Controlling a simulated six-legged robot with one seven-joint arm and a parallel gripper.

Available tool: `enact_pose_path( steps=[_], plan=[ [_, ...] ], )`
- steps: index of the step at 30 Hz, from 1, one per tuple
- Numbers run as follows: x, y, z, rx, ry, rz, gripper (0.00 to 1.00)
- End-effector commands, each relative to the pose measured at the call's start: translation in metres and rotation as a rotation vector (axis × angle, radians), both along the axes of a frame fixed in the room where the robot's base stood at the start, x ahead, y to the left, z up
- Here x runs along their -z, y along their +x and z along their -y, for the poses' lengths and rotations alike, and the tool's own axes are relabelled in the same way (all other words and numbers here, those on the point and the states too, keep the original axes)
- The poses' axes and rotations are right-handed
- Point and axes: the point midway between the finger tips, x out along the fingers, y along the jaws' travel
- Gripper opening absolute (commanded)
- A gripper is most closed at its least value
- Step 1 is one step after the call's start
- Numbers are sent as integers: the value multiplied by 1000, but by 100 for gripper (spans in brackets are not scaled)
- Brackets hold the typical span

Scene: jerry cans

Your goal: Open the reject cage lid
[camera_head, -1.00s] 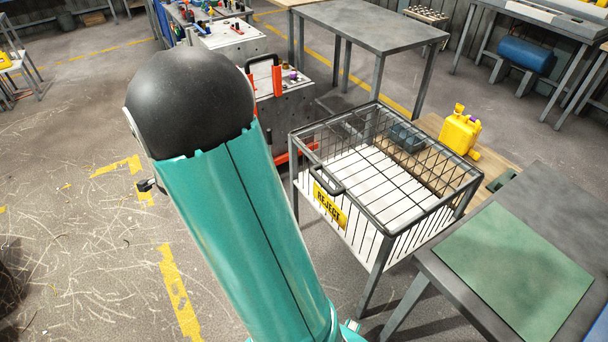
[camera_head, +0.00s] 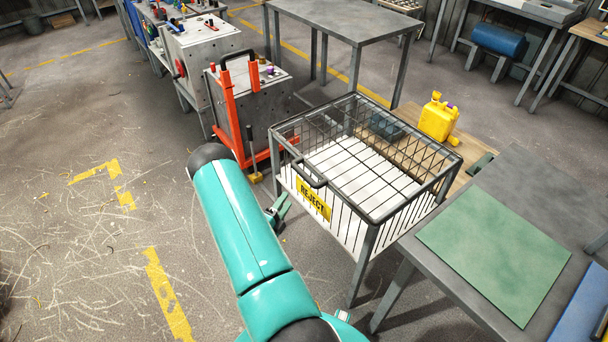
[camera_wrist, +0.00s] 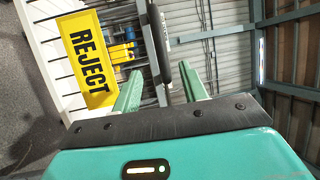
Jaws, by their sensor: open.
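The reject cage (camera_head: 350,235) is a dark wire cage with a white floor, standing on legs in the head view. Its wire lid (camera_head: 375,145) lies flat and closed on top. A dark bar handle (camera_head: 311,174) is at the lid's front edge, above the yellow REJECT sign (camera_head: 313,198). My gripper (camera_head: 283,203) is just left of the cage front, partly hidden by my arm. In the wrist view my gripper (camera_wrist: 162,88) is open, its two green fingers apart. The handle (camera_wrist: 160,40) shows just beyond and between the fingertips, with the REJECT sign (camera_wrist: 88,60) to the left. I see no contact.
A yellow jerry can (camera_head: 438,118) stands on a wooden surface behind the cage. A grey table with a green mat (camera_head: 490,250) is close on the right. An orange-framed cart (camera_head: 250,110) stands behind left.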

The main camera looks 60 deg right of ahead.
Motion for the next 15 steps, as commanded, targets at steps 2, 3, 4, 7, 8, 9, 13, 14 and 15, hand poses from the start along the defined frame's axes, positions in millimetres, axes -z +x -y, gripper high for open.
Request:
enact_pose_path(
  steps=[2, 3, 4, 7, 8, 9, 13, 14, 15],
  plan=[
    [-1, -2, 5, 3, -6, 2, 43],
    [-2, -2, 9, 4, -7, 3, 43],
    [-2, -2, 13, 4, -6, 2, 43],
    [-6, -4, 29, 4, -7, 2, 43],
    [-7, -4, 35, 4, -6, 3, 43],
    [-8, -5, 43, 3, -4, 2, 43],
    [-13, -6, 68, 3, -4, 2, 43],
    [-14, -7, 74, 4, -6, 2, 43],
    [-15, -7, 82, 3, -4, 2, 43]
  ],
)
